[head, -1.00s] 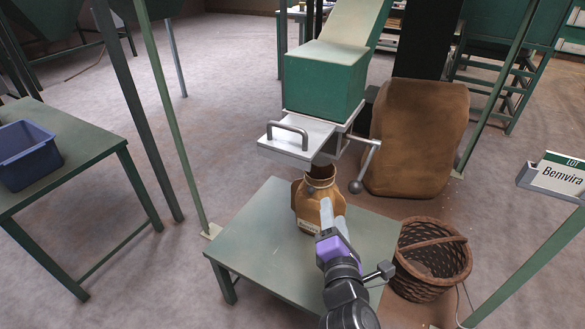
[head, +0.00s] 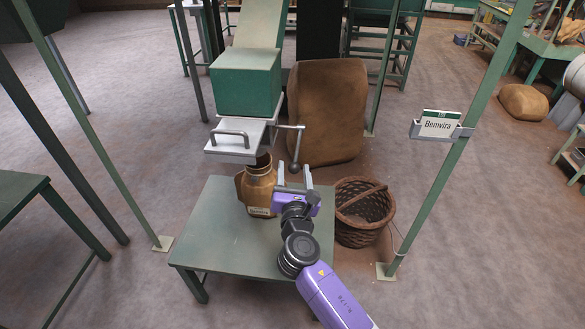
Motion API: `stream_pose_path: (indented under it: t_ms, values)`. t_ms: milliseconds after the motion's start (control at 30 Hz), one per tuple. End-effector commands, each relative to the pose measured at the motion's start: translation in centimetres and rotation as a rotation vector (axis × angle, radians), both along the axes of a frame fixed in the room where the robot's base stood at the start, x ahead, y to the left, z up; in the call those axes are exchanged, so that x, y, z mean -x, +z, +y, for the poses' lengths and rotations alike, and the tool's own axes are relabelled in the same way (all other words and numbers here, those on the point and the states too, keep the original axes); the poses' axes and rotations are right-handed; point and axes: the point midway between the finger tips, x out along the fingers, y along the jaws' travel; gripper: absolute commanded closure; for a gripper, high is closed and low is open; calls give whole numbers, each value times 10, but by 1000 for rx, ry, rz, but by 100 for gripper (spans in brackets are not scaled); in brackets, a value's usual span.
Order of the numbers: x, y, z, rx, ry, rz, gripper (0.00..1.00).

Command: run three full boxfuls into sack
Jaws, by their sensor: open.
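A brown sack (head: 259,192) with a tied neck and a pale label stands upright on a small green table (head: 215,235), its mouth under the hopper outlet. Above it is the green hopper box (head: 246,88). Below the box is a grey metal slide plate (head: 229,152) with a loop handle (head: 230,134). A crank lever (head: 299,143) hangs down at the right, ending in a dark ball knob (head: 294,168). My gripper (head: 294,170) is open, right of the sack, its two fingers on either side of the knob in this view. I cannot tell whether they touch it.
A wicker basket (head: 364,222) stands on the floor right of the table. A big brown sack (head: 327,110) stands behind. Green posts (head: 425,175) frame the station, one bearing a sign (head: 440,124) reading "Bemvira". Another green table (head: 18,200) is at left.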

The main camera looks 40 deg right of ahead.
Motion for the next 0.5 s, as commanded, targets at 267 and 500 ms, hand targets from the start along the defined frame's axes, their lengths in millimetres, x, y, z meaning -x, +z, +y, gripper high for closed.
stream_pose_path:
  t_ms: [267,500]
  values:
    - [-11,0,-10,-1,0,-1,48]
    - [-10,0,-10,-1,0,-1,60]
